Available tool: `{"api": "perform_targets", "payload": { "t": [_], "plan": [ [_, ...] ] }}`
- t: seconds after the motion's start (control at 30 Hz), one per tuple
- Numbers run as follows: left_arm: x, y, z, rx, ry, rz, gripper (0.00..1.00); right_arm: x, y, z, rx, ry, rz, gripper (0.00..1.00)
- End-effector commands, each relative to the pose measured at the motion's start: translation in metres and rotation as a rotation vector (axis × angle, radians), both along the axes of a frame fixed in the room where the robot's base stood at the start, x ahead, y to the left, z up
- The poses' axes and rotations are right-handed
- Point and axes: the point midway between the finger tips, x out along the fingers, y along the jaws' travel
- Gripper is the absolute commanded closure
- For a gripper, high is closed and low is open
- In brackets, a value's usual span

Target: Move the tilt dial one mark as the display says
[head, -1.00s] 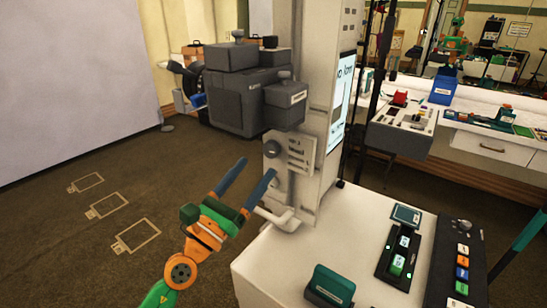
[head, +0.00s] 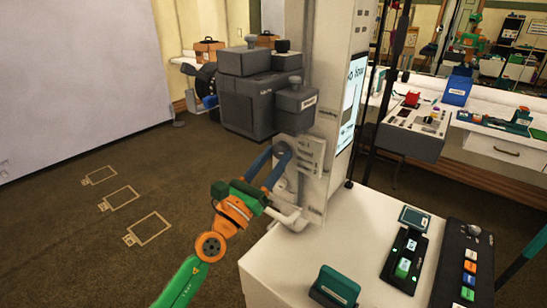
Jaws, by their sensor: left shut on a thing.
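The tilt dial (head: 283,149) is a dark round knob on the side of the tall white column, beside a small marked plate (head: 310,155). My left gripper (head: 276,156) has its blue fingers at the dial, shut on it, and they cover much of it. The dial's marks are too small to read. The display (head: 353,100) is a lit upright screen on the column, seen at a steep slant; its text cannot be read in full.
A white handle (head: 288,218) sticks out below the dial, close under my left gripper. A white cabinet (head: 300,262) stands in front, with a dark green block (head: 335,287) and a button panel (head: 470,268). Dark grey boxes (head: 262,100) are behind.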

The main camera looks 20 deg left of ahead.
Motion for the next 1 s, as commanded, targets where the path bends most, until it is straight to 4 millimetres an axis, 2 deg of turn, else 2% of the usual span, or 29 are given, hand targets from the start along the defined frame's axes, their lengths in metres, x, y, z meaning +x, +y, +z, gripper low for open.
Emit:
{"api": "perform_targets", "payload": {
  "t": [0.03, 0.1, 0.2, 0.53, 0.57, 0.6, 0.67, 0.93, 1.0],
  "plan": [
    [0.0, -0.001, 0.008, -0.053, 0.025, -0.002, 1.0, 0.0, 0.0, 0.018, 0.001, 0.0, 0.0, 0.5],
    [0.0, -0.002, 0.009, -0.14, 0.058, -0.001, 1.0, 0.0, 0.001, 0.032, 0.001, 0.0, 0.0, 0.5],
    [-0.001, -0.003, 0.006, -0.243, 0.095, -0.001, 1.0, 0.0, 0.0, 0.042, 0.001, 0.0, 0.0, 0.5],
    [-0.001, -0.002, 0.0, -0.287, 0.108, 0.001, 1.0, 0.0, 0.0, 0.039, 0.0, 0.0, 0.001, 0.5],
    [-0.001, -0.002, 0.0, -0.287, 0.108, 0.001, 0.48, 0.0, 0.0, 0.039, 0.0, 0.0, 0.001, 0.5],
    [-0.001, -0.002, 0.0, -0.286, 0.108, 0.001, 0.37, 0.0, 0.0, 0.039, -0.001, 0.0, 0.001, 0.5],
    [-0.001, -0.002, 0.0, -0.286, 0.108, 0.001, 0.23, 0.0, -0.001, 0.039, -0.001, 0.001, 0.001, 0.5],
    [-0.001, -0.002, 0.0, -0.285, 0.107, 0.0, 0.23, 0.0, -0.002, 0.039, -0.003, 0.0, 0.002, 0.5],
    [-0.007, -0.001, -0.004, -0.285, 0.108, 0.0, 0.23, 0.0, -0.002, 0.038, -0.003, 0.0, 0.002, 0.5]
  ]
}}
